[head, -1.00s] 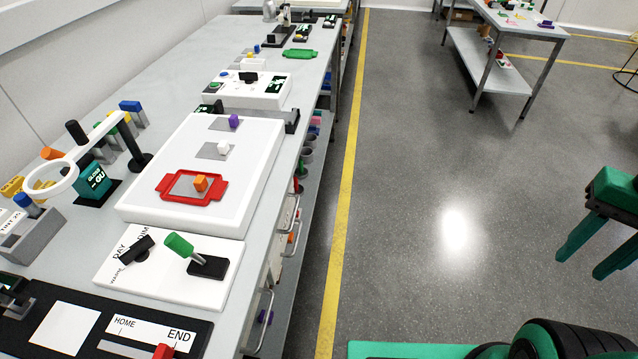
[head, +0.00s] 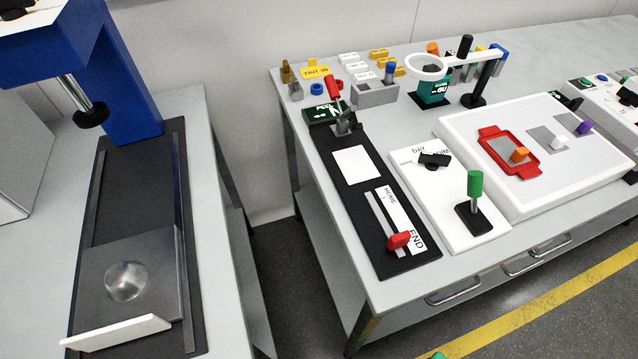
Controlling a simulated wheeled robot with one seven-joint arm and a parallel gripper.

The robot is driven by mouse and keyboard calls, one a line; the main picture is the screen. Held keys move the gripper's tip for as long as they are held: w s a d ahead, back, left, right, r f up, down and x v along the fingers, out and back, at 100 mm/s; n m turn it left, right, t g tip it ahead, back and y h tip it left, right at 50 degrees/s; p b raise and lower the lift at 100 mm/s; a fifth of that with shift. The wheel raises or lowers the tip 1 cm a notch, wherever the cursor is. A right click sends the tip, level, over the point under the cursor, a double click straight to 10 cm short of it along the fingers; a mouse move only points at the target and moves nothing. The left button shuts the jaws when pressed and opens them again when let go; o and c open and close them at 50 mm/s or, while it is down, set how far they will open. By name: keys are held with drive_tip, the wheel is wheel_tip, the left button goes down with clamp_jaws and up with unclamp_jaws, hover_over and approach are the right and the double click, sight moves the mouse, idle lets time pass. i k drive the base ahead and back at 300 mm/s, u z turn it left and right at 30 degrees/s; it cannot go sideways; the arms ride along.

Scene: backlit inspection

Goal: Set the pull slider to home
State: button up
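The pull slider is a red knob (head: 399,241) on a slot in a long black panel (head: 372,209). A white label strip (head: 401,218) beside the slot reads HOME at its far end and END at its near end. The red knob sits at the END side, near the table's front edge. My gripper is not in the current head view, so its fingers cannot be seen.
A white panel with a green-handled lever (head: 474,186) and a black DAY/DIM knob (head: 434,160) adjoins on the right. A red-handled lever (head: 335,92) stands at the black panel's far end. A blue press (head: 125,80) stands on the left table, across a gap.

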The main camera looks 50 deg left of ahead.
sight(397, 241)
drive_tip(key=u, duration=0.7)
drive_tip(key=k, duration=1.45)
drive_tip(key=u, duration=0.5)
drive_tip(key=i, duration=1)
